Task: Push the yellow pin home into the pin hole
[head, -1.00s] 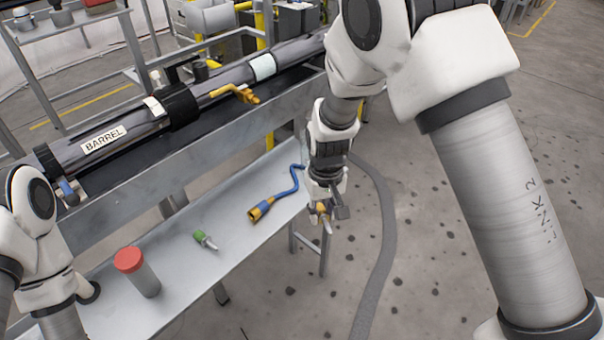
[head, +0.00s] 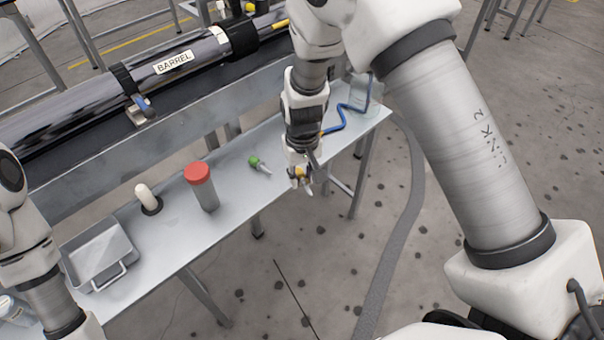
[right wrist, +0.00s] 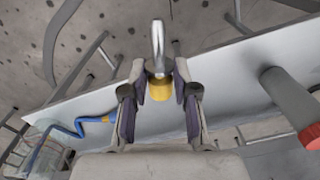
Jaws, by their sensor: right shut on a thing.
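My right gripper (right wrist: 158,95) is shut on the yellow pin, with the pin's yellow head (right wrist: 161,89) between its fingers and the bare metal shank (right wrist: 158,40) pointing away from the palm. In the head view the right gripper (head: 300,180) hangs by the front edge of the grey bench, apart from the barrel. The dark barrel (head: 60,120) lies along its rail behind the bench, with a BARREL label and a blue-handled fitting (head: 141,104). I cannot make out the pin hole. Only links of my left arm show; its gripper is out of view.
On the bench (head: 230,190) stand a red-capped grey cylinder (head: 203,188), a green-headed pin (head: 257,162), a white rounded peg (head: 147,198) and a grey tray (head: 98,255). A blue cord (head: 345,118) lies at the right end. Open floor is in front.

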